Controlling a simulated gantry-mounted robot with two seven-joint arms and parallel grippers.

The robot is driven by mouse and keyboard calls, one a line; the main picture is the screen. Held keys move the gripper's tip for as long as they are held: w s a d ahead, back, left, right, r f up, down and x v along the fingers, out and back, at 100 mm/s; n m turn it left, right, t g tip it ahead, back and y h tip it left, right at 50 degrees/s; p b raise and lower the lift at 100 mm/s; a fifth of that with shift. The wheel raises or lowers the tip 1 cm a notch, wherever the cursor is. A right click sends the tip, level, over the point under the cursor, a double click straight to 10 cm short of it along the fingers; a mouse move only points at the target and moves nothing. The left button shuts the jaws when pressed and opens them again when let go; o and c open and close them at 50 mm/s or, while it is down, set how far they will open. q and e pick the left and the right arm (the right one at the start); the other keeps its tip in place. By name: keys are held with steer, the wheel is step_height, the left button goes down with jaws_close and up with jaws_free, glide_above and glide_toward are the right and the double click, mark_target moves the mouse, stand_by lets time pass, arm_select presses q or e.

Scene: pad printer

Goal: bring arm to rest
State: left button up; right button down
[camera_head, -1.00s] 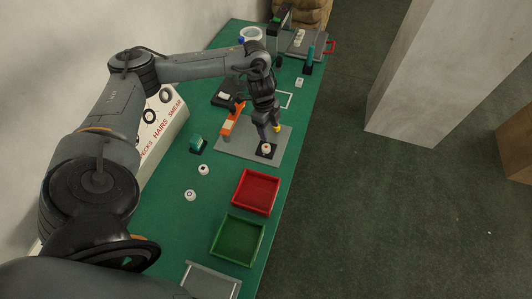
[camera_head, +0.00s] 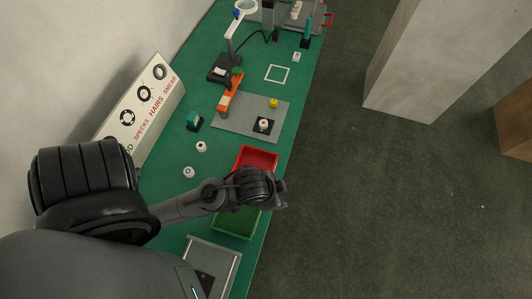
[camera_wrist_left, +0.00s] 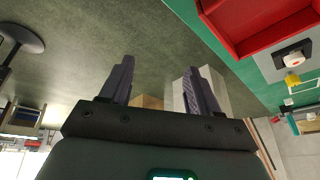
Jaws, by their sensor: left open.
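My left arm reaches in from the left in the head view, and its wrist hangs over the green tray (camera_head: 236,222) and the lower edge of the red tray (camera_head: 258,157). Its fingers are hidden there. In the left wrist view my left gripper (camera_wrist_left: 157,85) is open, with nothing between its two fingers and floor behind them. The red tray also shows at the top right of that view (camera_wrist_left: 235,35). My right gripper is in neither view.
A grey plate (camera_head: 235,128) holds an orange-armed device (camera_head: 228,97), a yellow piece (camera_head: 274,103) and a white part on a black block (camera_head: 263,125). Two small white round parts (camera_head: 188,172) lie left of the trays. A lettered sign (camera_head: 146,105) stands along the wall. Open floor lies right.

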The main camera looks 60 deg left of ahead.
arm_select(q)
steer(key=s, duration=0.1)
steer(key=s+a+n+g, duration=0.1)
steer(key=s, duration=0.1)
steer(key=shift+a+f, duration=0.1)
steer(key=shift+a, duration=0.1)
step_height(320, 180, up, 26)
steer(key=p, duration=2.6)
steer(key=shift+f, duration=0.15)
